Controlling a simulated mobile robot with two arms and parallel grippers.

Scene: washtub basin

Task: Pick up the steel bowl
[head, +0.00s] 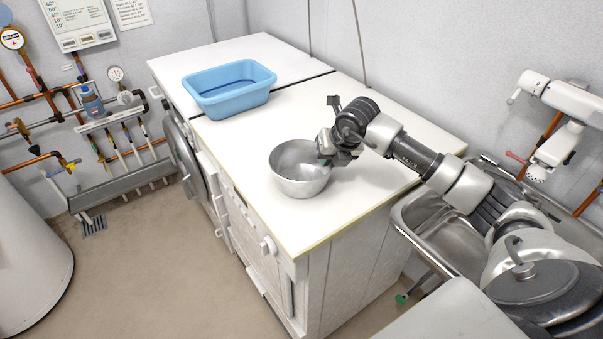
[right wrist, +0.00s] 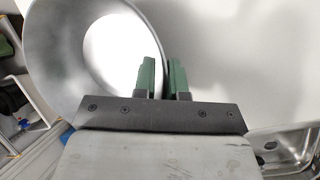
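The steel bowl (head: 299,172) is on the white worktop near its front edge, open side up. My right gripper (head: 327,150) is at the bowl's right rim. In the right wrist view, the bowl (right wrist: 70,62) fills the upper left. The right gripper's two green fingers (right wrist: 163,80) are close together there, with the rim between them, one finger inside the bowl and one outside. They look shut on the rim. I cannot see clear space under the bowl. My left gripper is in neither view.
A blue plastic basin (head: 229,88) stands farther back on the worktop (head: 240,150). A metal sink (head: 436,232) lies to the right, below my right arm. The worktop between bowl and basin is clear. A wall stands behind.

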